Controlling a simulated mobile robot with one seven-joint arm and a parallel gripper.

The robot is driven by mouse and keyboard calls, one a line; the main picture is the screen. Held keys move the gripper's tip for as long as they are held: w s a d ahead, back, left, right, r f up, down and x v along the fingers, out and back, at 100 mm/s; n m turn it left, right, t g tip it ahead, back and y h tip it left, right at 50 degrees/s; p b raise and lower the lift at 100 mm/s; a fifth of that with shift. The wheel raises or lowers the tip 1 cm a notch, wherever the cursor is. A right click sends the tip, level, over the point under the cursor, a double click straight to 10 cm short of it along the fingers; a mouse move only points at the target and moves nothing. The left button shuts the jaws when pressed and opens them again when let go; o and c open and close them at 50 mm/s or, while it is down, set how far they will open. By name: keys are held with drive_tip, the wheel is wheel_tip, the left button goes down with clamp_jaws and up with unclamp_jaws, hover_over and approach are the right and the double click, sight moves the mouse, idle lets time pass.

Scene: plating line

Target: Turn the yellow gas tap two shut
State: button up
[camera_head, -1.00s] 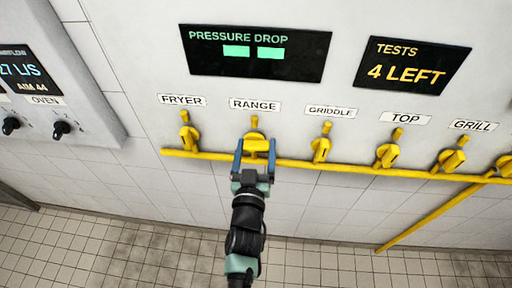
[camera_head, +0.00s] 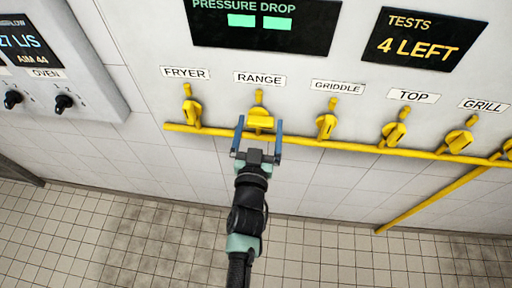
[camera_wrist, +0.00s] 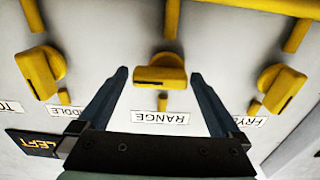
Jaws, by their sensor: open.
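The second tap from the left, under the RANGE label, is a yellow gas tap (camera_head: 260,118) with its handle lying level, along the line of the pipe. It sits in the middle of the wrist view (camera_wrist: 160,73), with a dark slot on its face. My gripper (camera_head: 260,124) is open, with one blue finger on each side of this tap. In the wrist view both fingertips (camera_wrist: 159,76) stand beside the handle's ends, with a gap on each side. Nothing is held.
The FRYER tap (camera_head: 192,112) is on the left and the GRIDDLE tap (camera_head: 326,125) on the right, both with steeper handles. A yellow pipe (camera_head: 350,146) runs below the taps. The TOP tap (camera_head: 394,133) and GRILL tap (camera_head: 458,140) are farther right. A display (camera_head: 423,39) reads 4 LEFT.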

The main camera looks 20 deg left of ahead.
drive_tip(key=b+v, duration=0.3)
drive_tip(key=v, duration=0.9)
